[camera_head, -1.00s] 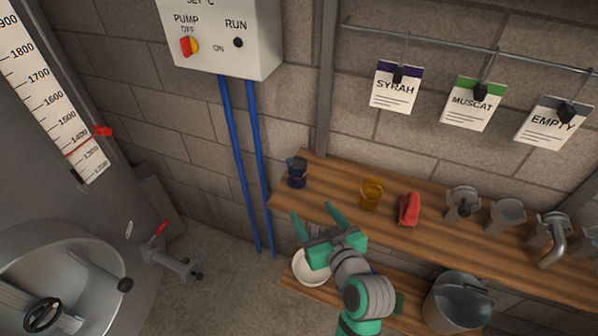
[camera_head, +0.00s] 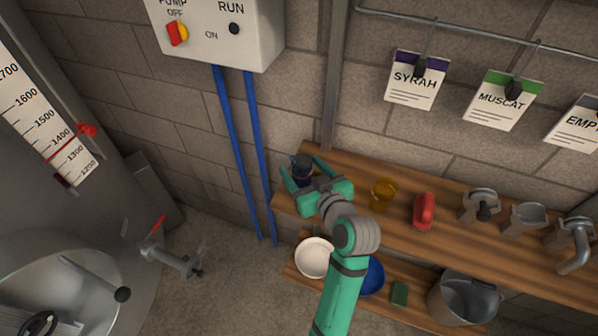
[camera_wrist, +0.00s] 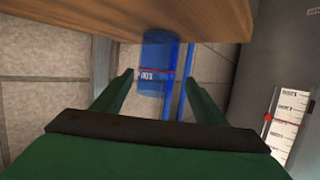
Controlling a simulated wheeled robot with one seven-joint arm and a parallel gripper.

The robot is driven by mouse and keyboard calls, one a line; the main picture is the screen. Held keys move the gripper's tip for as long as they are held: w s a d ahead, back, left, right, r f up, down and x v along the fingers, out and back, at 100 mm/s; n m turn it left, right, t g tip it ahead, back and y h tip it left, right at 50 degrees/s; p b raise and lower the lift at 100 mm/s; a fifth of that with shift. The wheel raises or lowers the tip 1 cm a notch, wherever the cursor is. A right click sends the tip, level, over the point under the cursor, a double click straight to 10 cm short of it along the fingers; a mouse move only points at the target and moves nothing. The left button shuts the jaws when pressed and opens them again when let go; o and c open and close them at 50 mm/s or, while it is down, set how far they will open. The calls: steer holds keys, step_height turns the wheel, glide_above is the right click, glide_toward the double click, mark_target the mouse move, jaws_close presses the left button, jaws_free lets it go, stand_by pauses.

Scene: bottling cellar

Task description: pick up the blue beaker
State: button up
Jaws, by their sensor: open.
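The blue beaker (camera_head: 302,169) stands at the left end of the upper wooden shelf (camera_head: 420,245) in the head view. It is dark blue with a reddish line around it. My green gripper (camera_head: 303,172) is open, with one finger on each side of the beaker in the head view. In the wrist view the translucent blue beaker (camera_wrist: 153,62) shows between and beyond the open fingertips of my gripper (camera_wrist: 155,82). I cannot tell whether either finger touches it. The lower part of the beaker is partly hidden by my gripper in the head view.
An amber beaker (camera_head: 382,194) and a red object (camera_head: 424,211) stand to the right on the same shelf, then metal fittings (camera_head: 480,206). Below are a white bowl (camera_head: 314,257), a blue bowl (camera_head: 371,277) and a metal bucket (camera_head: 464,297). Blue pipes (camera_head: 256,155) run left of the shelf.

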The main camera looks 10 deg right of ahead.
mark_target(298, 162)
steer(key=shift+w+d+f, duration=0.1)
steer(key=shift+d, duration=0.15)
steer(key=shift+w+f, duration=0.1)
steer(key=shift+w, duration=0.1)
steer(key=x, duration=0.5)
steer(key=shift+f, duration=0.15)
steer(key=shift+c, duration=0.6)
steer(key=c, duration=1)
